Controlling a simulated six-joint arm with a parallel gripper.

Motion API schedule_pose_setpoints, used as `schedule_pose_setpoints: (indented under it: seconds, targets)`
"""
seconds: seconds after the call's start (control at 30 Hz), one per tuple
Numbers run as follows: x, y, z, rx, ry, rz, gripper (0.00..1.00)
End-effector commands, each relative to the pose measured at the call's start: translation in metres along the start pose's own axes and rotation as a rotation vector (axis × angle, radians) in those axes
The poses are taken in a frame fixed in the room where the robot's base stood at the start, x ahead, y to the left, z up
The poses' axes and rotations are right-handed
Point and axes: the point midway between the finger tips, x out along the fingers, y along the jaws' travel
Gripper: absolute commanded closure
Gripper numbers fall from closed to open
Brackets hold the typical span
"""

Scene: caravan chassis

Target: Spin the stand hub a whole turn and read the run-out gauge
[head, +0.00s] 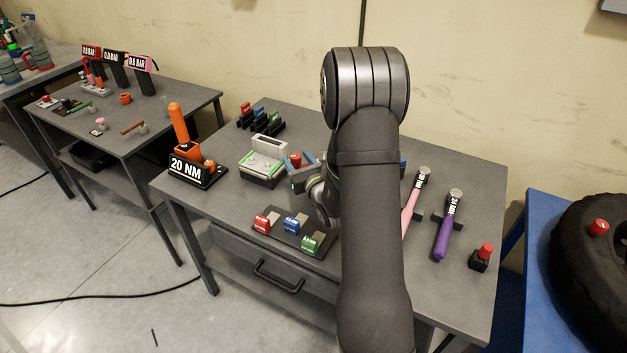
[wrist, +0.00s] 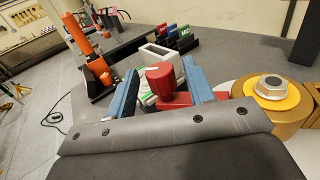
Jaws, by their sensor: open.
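My gripper (head: 300,160) is open over the middle of the grey bench. In the wrist view its two blue fingers (wrist: 160,70) stand apart on either side of a red knob (wrist: 160,82), which also shows in the head view (head: 294,159). I cannot tell whether either finger touches it. A gold hub-like part (wrist: 268,88) with a yellow ring and hex nut is right of the fingers in the wrist view. My arm hides that area in the head view. No run-out gauge can be clearly picked out, and no reading shows.
A grey-green device (head: 262,160) stands left of my gripper, behind a plate of red, blue and green blocks (head: 300,246). An orange-handled tool (head: 181,130) marked 20 NM is at left. Pink (head: 412,205) and purple (head: 446,228) handled tools lie right of my arm. A tyre (head: 570,245) is far right.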

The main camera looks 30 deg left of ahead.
Motion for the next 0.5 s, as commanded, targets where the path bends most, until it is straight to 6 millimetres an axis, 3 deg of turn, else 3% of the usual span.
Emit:
schedule_pose_setpoints:
  seconds: [0.5]
  targets:
    - [-0.122, -0.001, 0.000, 0.001, 0.003, -0.004, 0.52]
